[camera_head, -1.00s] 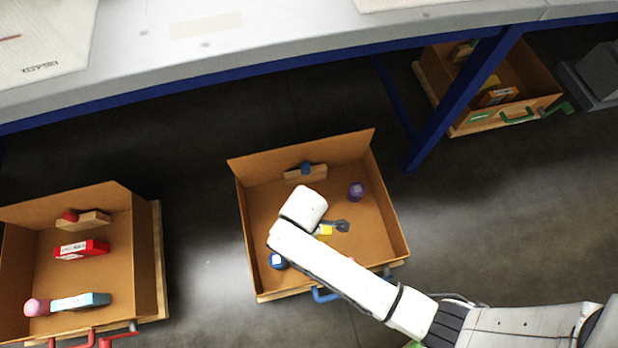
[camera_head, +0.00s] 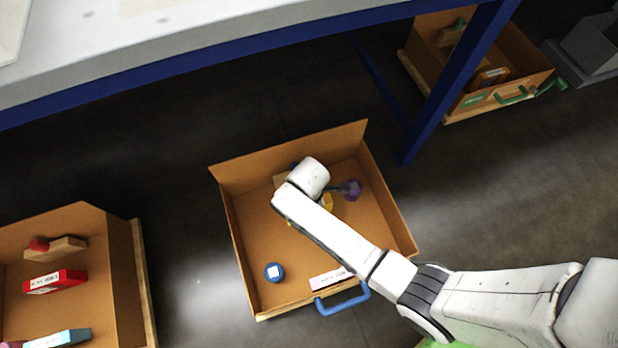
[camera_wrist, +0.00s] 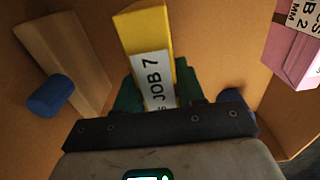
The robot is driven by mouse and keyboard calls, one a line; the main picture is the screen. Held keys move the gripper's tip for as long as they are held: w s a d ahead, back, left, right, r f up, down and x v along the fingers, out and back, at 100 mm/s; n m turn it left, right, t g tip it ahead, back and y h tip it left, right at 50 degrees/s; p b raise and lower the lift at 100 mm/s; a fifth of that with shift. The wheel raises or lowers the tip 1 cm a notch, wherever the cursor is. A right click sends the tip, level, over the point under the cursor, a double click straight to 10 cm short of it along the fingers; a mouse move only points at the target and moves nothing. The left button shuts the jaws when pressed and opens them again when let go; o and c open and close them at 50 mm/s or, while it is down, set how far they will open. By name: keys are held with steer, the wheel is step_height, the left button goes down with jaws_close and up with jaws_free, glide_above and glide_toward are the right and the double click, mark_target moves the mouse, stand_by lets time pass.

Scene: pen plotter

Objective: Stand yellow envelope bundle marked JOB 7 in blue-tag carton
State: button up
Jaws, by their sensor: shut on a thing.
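The yellow envelope bundle (camera_wrist: 143,30) shows its white JOB 7 label in the wrist view. My gripper (camera_wrist: 158,90) is shut on it, with dark green fingers on both sides. In the head view a bit of the yellow bundle (camera_head: 327,201) shows beside my wrist, over the rear half of the carton with the blue handle (camera_head: 250,222). My arm hides most of it. I cannot tell whether the bundle touches the carton floor. I do not make out a blue tag on this carton.
A red-item carton (camera_head: 110,270) stands left, a green-tag carton (camera_head: 474,100) beyond the blue table leg (camera_head: 445,95).

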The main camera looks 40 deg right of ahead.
steer(key=shift+w+d+f, duration=0.25)
steer(key=shift+w+f, duration=0.05)
steer(key=shift+f, duration=0.15)
steer(key=shift+w+d+f+b, duration=0.1)
steer(key=shift+f+b, duration=0.55)
steer(key=shift+f, duration=0.25)
steer(key=shift+w+d+f+b, duration=0.1)
steer(key=shift+f+b, duration=0.5)
steer(key=shift+f, duration=0.25)
steer(key=shift+f, duration=0.2)
steer(key=o, duration=1.1)
steer(key=shift+r, duration=0.1)
step_height(320, 180, up, 12)
steer(key=p, duration=0.6)
steer(key=shift+r+p, duration=0.1)
steer(key=shift+p, duration=0.25)
